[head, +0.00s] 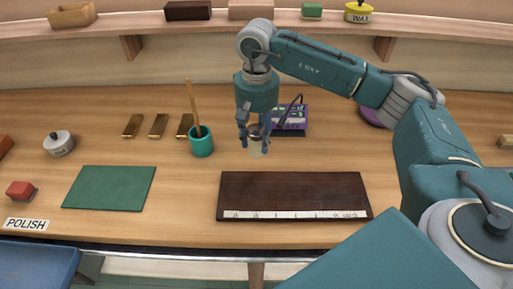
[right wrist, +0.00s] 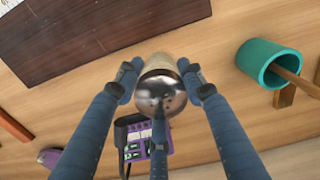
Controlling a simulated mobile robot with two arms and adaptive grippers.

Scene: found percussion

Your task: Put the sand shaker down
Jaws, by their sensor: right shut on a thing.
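The sand shaker (right wrist: 160,92) has a shiny metal cap with small holes and a pale body, which is mostly hidden in the right wrist view. In the head view the shaker (head: 257,148) shows between the fingers behind the dark wooden board (head: 295,190), which has a white marked strip along its front edge. My right gripper (head: 253,146) points down and is shut on the shaker; its fingers also show around it in the right wrist view (right wrist: 163,82). I cannot tell whether the shaker touches the table. My left gripper is not in view.
A teal cup (head: 202,147) with a stick stands left of the gripper, and a purple device (head: 292,118) is just behind it. Brass bars, a green mat (head: 110,188), a white jar (head: 58,144) and a red block (head: 20,190) lie further left. A shelf (head: 205,28) runs along the back.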

